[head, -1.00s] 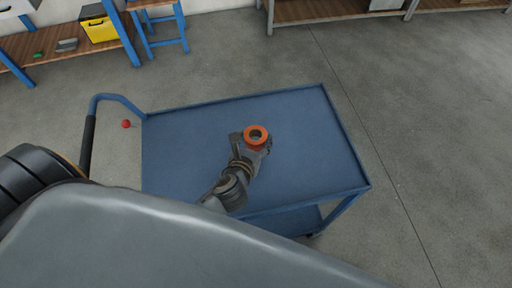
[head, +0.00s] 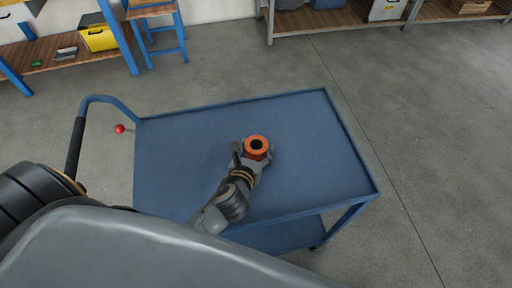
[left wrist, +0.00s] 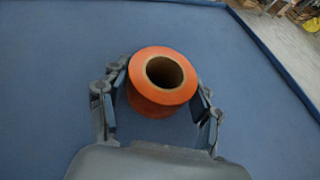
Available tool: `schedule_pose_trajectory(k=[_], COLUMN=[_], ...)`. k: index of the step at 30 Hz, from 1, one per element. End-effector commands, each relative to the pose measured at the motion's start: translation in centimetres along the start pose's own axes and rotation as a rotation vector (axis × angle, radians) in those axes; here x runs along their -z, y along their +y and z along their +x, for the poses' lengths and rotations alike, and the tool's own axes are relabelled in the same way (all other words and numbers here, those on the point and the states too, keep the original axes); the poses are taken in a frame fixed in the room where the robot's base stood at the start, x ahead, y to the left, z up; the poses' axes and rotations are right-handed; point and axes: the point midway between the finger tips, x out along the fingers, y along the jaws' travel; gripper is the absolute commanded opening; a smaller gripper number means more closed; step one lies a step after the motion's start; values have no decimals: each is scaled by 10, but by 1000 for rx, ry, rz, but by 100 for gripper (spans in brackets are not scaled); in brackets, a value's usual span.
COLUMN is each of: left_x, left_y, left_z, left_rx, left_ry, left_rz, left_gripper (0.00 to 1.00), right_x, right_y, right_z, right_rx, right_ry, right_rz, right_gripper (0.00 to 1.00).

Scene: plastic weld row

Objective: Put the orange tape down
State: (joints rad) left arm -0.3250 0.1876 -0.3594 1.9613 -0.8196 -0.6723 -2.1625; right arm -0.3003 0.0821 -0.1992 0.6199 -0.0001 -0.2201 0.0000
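The orange tape (head: 256,148) is a thick roll with a dark hole, over the middle of the blue cart top. It stands with its hole facing up. My left gripper (head: 254,154) is around it, one finger on each side. In the left wrist view the orange tape (left wrist: 162,82) sits between the fingers of the left gripper (left wrist: 162,85), with the fingertips against its sides. It is at or just above the cart top; I cannot tell if it touches. My right gripper is not in view.
The blue cart (head: 310,150) has a low raised rim and is otherwise bare on top. A red ball (head: 119,128) shows by its handle. A yellow case (head: 99,38) is on a shelf at the back left. Shelving stands along the back wall.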

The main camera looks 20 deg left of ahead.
Motion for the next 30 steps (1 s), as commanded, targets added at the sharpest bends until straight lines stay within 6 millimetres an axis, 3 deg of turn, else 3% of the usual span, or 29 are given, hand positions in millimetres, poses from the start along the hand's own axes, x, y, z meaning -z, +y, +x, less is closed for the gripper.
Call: schedule_pose_trajectory(k=[1, 2, 14, 17, 30], left_x=[0, 0, -4, -2, -1], left_y=[0, 0, 0, 0, 0], left_z=[0, 0, -2, -13, -101], left_rx=[0, 0, 0, 1, 0], left_ry=[0, 0, -1, 2, 2], left_rz=[0, 0, 0, 1, 1], left_gripper=[78, 84, 84, 84, 84], right_x=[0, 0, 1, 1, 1], right_y=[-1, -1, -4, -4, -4], right_z=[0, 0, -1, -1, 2], right_rx=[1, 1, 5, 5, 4], right_ry=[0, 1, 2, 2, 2], right_rz=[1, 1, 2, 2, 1], right_gripper=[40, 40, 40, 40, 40])
